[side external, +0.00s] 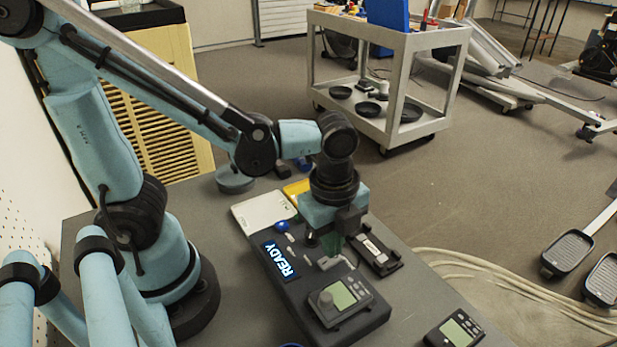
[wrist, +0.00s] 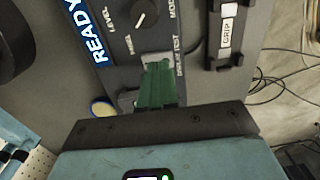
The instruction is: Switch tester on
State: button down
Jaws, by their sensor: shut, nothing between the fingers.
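The tester (side external: 362,325) is a dark box on the grey bench, with a lit blue display reading READY (side external: 279,261). The display also shows in the wrist view (wrist: 86,35), next to a black knob (wrist: 143,13) and printed labels. A console with a small green screen (side external: 340,298) sits at the tester's near end. My gripper (side external: 332,250) points down over the tester's panel. Its green fingers (wrist: 158,82) are shut and empty, beside a light grey part (wrist: 157,59) on the panel. The fingers partly cover that part; I cannot tell whether they touch it.
A black holder with a white label (side external: 372,250) lies right of the tester. A white pad (side external: 263,211) and a yellow item (side external: 297,189) lie behind. A handheld meter (side external: 455,330) is at the front right. A wheeled cart (side external: 395,75) stands beyond the bench.

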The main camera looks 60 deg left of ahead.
aim_at(322, 264)
notch_tip(322, 264, up, 13)
jog(key=s, duration=0.1)
jog(key=shift+s+f, duration=0.15)
jog(key=shift+s, duration=0.25)
dwell(0.4)
jog(key=w+a+f+n+t, duration=0.5)
jog(key=a+n, duration=0.4)
jog(key=n, duration=0.9)
jog(key=shift+t, duration=0.9)
jog(key=c, duration=1.8)
grip_release()
jog(key=shift+f, duration=0.1)
jog(key=shift+c, duration=0.2)
